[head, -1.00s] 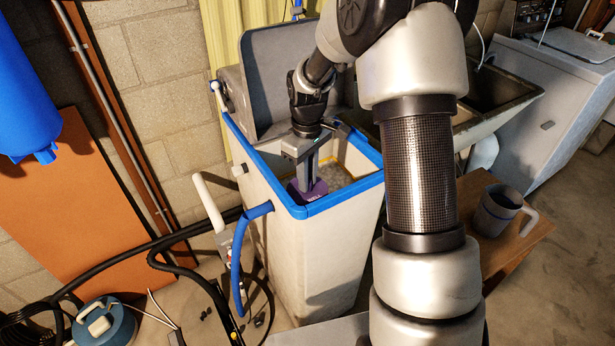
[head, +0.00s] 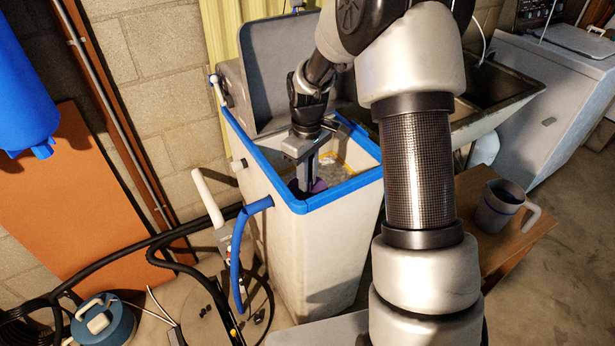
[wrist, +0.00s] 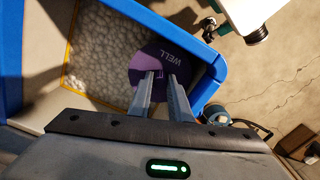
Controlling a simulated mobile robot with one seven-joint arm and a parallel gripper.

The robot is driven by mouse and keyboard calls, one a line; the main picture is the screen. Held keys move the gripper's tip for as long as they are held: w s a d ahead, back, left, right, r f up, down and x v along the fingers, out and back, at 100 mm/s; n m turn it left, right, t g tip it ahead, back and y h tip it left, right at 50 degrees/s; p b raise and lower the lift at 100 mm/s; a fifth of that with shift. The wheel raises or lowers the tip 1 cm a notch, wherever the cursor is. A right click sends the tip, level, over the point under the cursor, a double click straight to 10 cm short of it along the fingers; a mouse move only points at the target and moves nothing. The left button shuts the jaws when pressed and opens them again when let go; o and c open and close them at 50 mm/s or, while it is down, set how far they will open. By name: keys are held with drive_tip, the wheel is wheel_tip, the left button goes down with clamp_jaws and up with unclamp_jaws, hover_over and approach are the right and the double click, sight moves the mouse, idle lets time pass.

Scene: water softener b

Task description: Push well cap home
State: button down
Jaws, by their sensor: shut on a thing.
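The well cap (wrist: 160,62) is a purple disc with "WELL" printed on it. In the wrist view it sits at the tank's corner beside the blue rim, below my fingertips. My gripper (wrist: 162,75) is shut on a part of the cap, and its fingers cover some of the disc. In the head view my gripper (head: 306,185) reaches down inside the open tank, and only a sliver of the purple cap (head: 318,186) shows above the near rim. The softener tank (head: 318,255) is pale with a blue rim. The seating under the cap is hidden.
The grey lid (head: 285,70) stands raised behind the tank. Salt (wrist: 100,55) lies inside beside the cap. A blue hose (head: 240,250) and a valve with a white handle (head: 210,195) are at the left. A mug (head: 497,207) stands on a wooden table at the right.

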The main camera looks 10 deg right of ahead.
drive_tip(key=c, duration=1.6)
unclamp_jaws()
drive_tip(key=shift+o, duration=0.2)
drive_tip(key=s+r+m+t+p, duration=0.1)
drive_tip(key=s+r+p, duration=0.15)
drive_tip(key=r, duration=1.05)
drive_tip(key=s+r+m+p, duration=0.1)
drive_tip(key=s+r+p, duration=0.15)
drive_tip(key=r, duration=1.05)
drive_tip(key=s+r+m+t+p, duration=0.2)
drive_tip(key=s+r, duration=0.1)
drive_tip(key=s, duration=0.7)
drive_tip(key=s+r+m+t+p, duration=0.2)
drive_tip(key=s+r+m+p, duration=0.1)
drive_tip(key=s, duration=0.7)
drive_tip(key=shift+r+m+t, duration=0.3)
drive_tip(key=shift+r, duration=0.5)
